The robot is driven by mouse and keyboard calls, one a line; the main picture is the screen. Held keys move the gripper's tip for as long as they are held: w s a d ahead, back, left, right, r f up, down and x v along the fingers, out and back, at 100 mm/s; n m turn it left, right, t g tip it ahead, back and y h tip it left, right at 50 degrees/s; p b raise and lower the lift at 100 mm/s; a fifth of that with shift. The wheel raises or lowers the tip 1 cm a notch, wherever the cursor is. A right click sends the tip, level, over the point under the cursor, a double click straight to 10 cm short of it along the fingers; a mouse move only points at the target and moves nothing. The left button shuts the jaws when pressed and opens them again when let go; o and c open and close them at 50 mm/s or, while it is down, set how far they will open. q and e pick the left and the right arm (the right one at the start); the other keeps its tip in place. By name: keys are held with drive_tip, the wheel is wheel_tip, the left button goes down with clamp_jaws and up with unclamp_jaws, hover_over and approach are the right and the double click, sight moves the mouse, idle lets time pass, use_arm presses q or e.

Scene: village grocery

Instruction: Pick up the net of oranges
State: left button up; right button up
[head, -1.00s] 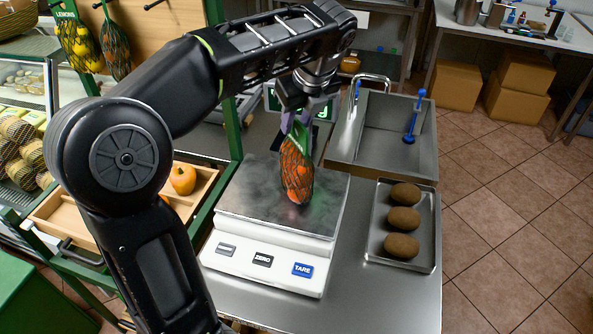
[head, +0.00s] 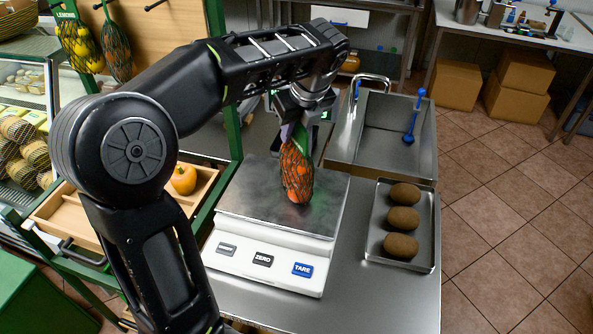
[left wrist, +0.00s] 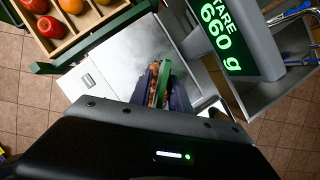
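The net of oranges (head: 297,175) is a tall, narrow orange net with a green label at its top. It stands upright on the scale's metal plate (head: 250,195), or just above it; I cannot tell whether its bottom touches. My left gripper (head: 291,128) is at the top of the net, coming from above, and its purple fingers overlap the label. In the left wrist view the net (left wrist: 154,88) and its green label lie between the purple fingers (left wrist: 164,98). Whether the fingers press on it is not clear. My right gripper is out of view.
The scale display (left wrist: 222,35) reads 660 g. A tray (head: 374,238) with three brown oval items lies right of the scale. A sink (head: 350,142) stands behind. A wooden crate (head: 62,212) with fruit is at left. Lemons (head: 80,40) hang at back left.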

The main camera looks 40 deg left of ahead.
use_arm(q)
clamp_jaws()
idle(1.1)
